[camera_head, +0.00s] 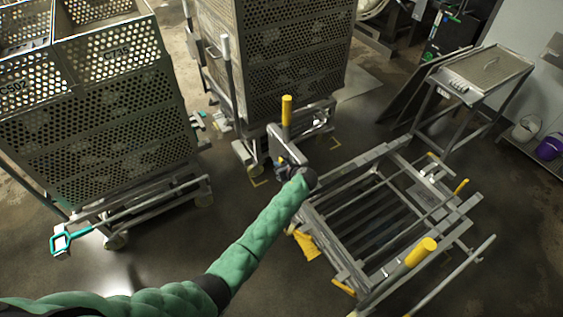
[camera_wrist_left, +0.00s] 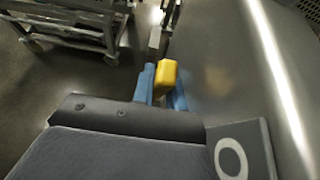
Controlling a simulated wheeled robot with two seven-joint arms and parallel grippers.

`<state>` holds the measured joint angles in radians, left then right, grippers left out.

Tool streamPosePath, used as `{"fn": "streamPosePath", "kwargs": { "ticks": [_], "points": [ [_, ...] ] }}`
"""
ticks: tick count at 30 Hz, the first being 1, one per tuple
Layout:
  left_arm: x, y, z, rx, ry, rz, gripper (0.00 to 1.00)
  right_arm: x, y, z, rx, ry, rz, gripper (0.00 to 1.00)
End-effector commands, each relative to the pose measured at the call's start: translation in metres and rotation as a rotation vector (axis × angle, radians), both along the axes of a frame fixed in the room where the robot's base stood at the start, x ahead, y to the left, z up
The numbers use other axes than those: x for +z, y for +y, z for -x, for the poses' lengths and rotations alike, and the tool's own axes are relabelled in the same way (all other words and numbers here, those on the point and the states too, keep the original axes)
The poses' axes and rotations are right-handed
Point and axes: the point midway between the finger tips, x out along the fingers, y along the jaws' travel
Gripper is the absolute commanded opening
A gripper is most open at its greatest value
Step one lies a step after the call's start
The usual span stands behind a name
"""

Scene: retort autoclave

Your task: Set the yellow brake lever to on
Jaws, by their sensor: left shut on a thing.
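The yellow brake lever (camera_wrist_left: 167,74) shows in the left wrist view as a short yellow block. My left gripper (camera_wrist_left: 160,88) has its blue fingers on either side of it and is shut on it. My right gripper is in neither view.
The cart has upright yellow grips (camera_head: 287,110) and a yellow part low on its side (camera_head: 305,245). Perforated crate stacks (camera_head: 100,130) on trolleys stand left and behind (camera_head: 290,60). A metal side table (camera_head: 490,70) stands at the back right.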

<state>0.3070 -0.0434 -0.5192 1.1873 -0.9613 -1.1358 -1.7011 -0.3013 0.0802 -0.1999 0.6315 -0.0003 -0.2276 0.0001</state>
Motion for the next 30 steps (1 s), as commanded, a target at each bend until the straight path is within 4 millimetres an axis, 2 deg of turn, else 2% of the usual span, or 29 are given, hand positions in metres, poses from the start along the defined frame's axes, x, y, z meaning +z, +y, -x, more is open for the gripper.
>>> {"fn": "streamPosePath", "kwargs": {
  "ticks": [11, 12, 14, 15, 30],
  "points": [
    [0.0007, 0.0006, -0.0013, 0.000, 0.006, 0.006, 0.00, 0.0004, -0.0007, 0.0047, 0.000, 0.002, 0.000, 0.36],
    [0.0007, 0.0006, -0.0013, 0.000, 0.006, 0.006, 0.22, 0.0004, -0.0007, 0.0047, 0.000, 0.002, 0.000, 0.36],
    [0.0006, 0.0006, -0.0013, 0.000, 0.006, 0.006, 0.34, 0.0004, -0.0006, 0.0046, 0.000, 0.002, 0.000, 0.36],
    [0.0007, 0.0004, -0.0013, 0.000, 0.006, 0.006, 0.36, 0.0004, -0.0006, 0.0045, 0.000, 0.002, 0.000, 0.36],
    [0.0003, -0.0004, -0.0009, -0.001, 0.006, 0.007, 0.36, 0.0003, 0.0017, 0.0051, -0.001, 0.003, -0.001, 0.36]
  ]
}}
